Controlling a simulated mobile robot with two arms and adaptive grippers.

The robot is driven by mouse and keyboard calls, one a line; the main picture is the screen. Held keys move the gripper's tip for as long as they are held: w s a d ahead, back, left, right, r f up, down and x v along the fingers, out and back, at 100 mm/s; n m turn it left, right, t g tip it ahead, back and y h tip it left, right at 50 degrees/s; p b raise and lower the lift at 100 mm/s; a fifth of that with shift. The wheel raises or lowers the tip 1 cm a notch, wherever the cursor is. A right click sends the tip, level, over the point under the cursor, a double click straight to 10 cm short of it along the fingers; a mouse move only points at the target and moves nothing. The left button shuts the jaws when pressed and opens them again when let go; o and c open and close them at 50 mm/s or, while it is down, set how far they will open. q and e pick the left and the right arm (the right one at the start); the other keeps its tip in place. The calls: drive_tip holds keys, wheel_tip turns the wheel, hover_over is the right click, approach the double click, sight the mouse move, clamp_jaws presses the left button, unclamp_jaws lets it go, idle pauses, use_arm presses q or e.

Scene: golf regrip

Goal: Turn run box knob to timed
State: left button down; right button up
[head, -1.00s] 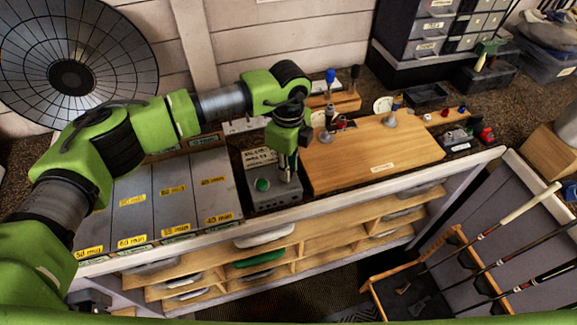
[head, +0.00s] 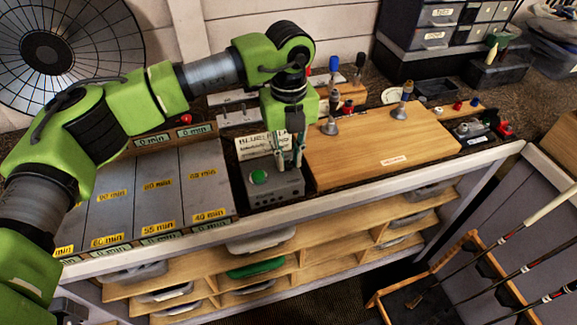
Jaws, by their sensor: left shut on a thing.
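The run box (head: 275,190) is a small grey box with a green button (head: 259,177) on its top left, near the front edge of the bench. My left gripper (head: 289,163) points down at the right rear part of its top. Its fingers are shut on the run box knob, which they hide, so I cannot read the knob's setting. A lettered card (head: 262,145) stands behind the box. My right gripper is not in view.
Grey panels with yellow minute labels (head: 158,184) lie left of the box. A wooden board (head: 385,140) with metal clamps (head: 330,125) lies close on the right. Golf clubs (head: 500,245) stand at the lower right.

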use_arm(q)
drive_tip(key=m+b, duration=0.2)
drive_tip(key=shift+f+m, duration=0.1)
drive_tip(key=shift+m, duration=0.3)
drive_tip(key=m+b, duration=0.2)
drive_tip(key=shift+m, duration=0.4)
drive_tip(key=m+b, duration=0.2)
drive_tip(key=shift+m, duration=0.3)
drive_tip(key=m+b, duration=0.1)
drive_tip(key=m, duration=0.2)
drive_tip(key=shift+m, duration=0.3)
drive_tip(key=m, duration=0.1)
drive_tip(key=m+b, duration=0.1)
drive_tip(key=m, duration=0.1)
drive_tip(key=shift+w+r+m, duration=0.1)
drive_tip(key=shift+r+m, duration=0.1)
drive_tip(key=shift+m, duration=0.1)
drive_tip(key=m, duration=0.3)
drive_tip(key=shift+m, duration=0.4)
drive_tip(key=m, duration=0.4)
drive_tip(key=shift+r+b, duration=0.1)
drive_tip(key=shift+b, duration=0.2)
drive_tip(key=shift+m, duration=1.7)
